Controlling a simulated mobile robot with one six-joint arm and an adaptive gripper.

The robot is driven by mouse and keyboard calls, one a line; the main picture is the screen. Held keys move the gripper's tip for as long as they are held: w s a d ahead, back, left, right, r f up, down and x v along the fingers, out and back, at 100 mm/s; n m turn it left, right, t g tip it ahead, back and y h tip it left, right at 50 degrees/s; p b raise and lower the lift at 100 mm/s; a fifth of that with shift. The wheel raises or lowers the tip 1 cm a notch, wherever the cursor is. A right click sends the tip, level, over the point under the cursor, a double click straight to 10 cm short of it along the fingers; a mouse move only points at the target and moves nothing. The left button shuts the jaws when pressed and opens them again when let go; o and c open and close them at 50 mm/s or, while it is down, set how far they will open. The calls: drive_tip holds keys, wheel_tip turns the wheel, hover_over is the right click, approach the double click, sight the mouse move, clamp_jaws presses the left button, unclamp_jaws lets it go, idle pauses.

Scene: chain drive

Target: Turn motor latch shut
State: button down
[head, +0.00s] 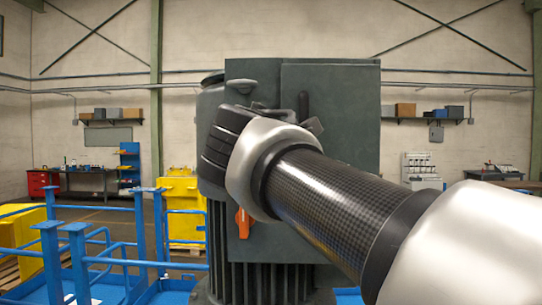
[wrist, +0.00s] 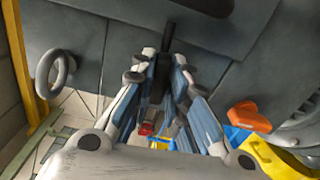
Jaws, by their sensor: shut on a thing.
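My gripper (wrist: 163,58) shows in the wrist view with its fingers closed around a narrow black lever, the motor latch (wrist: 166,38), against the grey motor housing. The fingers hide part of the latch, and its full shape and angle cannot be told. In the head view my wrist and arm cover the gripped spot on the front of the large grey motor (head: 340,120). An orange handle (head: 242,222) hangs lower on the housing and also shows at the right of the wrist view (wrist: 248,115), apart from my fingers.
A grey lifting ring (wrist: 55,72) sticks out at the left of the wrist view. A dark upright part (head: 304,104) stands near the housing's top. Blue railings (head: 110,235) and a yellow box (head: 184,205) stand left of the motor. Shelves and benches line the far wall.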

drive_tip(key=shift+m+b, duration=0.35)
drive_tip(key=shift+m, duration=0.25)
drive_tip(key=c, duration=1.6)
unclamp_jaws()
drive_tip(key=shift+o, duration=0.2)
drive_tip(key=shift+s, duration=0.15)
drive_tip(key=s, duration=0.7)
drive_tip(key=shift+s+a, duration=0.15)
